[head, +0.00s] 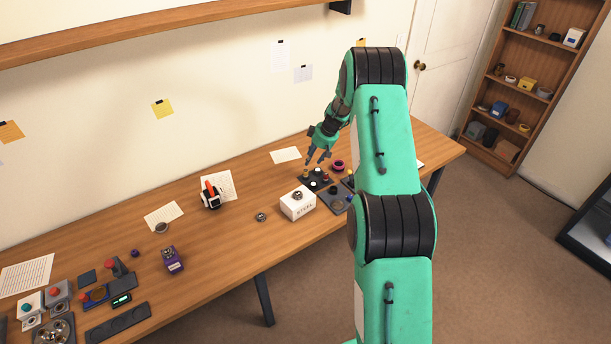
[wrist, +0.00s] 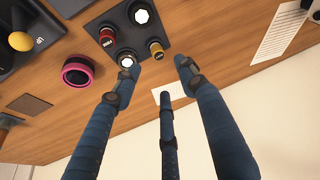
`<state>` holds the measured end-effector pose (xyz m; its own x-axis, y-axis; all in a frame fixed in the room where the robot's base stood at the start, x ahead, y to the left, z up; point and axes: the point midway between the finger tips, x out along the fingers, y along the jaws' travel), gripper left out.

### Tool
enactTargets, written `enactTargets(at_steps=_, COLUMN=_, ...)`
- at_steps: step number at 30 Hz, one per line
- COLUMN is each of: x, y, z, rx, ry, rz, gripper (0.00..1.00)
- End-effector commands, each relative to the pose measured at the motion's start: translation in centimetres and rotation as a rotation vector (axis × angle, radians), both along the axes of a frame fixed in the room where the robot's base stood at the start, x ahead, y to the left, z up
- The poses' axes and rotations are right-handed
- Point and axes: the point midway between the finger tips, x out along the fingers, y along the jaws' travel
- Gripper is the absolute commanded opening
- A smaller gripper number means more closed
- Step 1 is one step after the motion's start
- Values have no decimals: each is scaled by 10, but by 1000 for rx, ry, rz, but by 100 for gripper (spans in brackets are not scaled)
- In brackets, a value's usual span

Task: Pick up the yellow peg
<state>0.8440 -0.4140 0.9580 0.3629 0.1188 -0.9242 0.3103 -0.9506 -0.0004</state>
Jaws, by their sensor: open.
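The yellow peg (head: 306,174) stands on a dark board (head: 317,187) at the far right part of the desk. In the wrist view the yellow peg (wrist: 156,50) is short and round, with a dark top, at the board's corner. A red peg (wrist: 106,37) and white-topped pieces share the board (wrist: 128,38). My gripper (head: 316,160) is above the board, fingers pointing down. In the wrist view my gripper (wrist: 157,68) has its blue fingers spread and nothing between them. The peg appears just past the fingertips, and I see no contact.
A pink-ringed black cylinder (wrist: 77,72) stands beside the board. A yellow ball knob (wrist: 20,41) rises from a dark device nearby. A white box (head: 298,203) marked STEEL is in front of the board. A paper (head: 285,155) lies behind, with bare desk around it.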

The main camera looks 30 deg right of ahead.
Motion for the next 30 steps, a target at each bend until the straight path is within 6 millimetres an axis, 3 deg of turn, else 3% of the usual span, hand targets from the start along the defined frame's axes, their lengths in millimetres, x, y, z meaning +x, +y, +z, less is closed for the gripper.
enactTargets(at_steps=6, x=12, y=4, z=-29, rx=0, ry=-1, rz=0, gripper=42)
enactTargets(at_steps=11, x=17, y=5, z=-41, rx=0, ry=-1, rz=0, gripper=42)
enactTargets(at_steps=30, x=20, y=6, z=-51, rx=0, ry=0, rz=0, gripper=42)
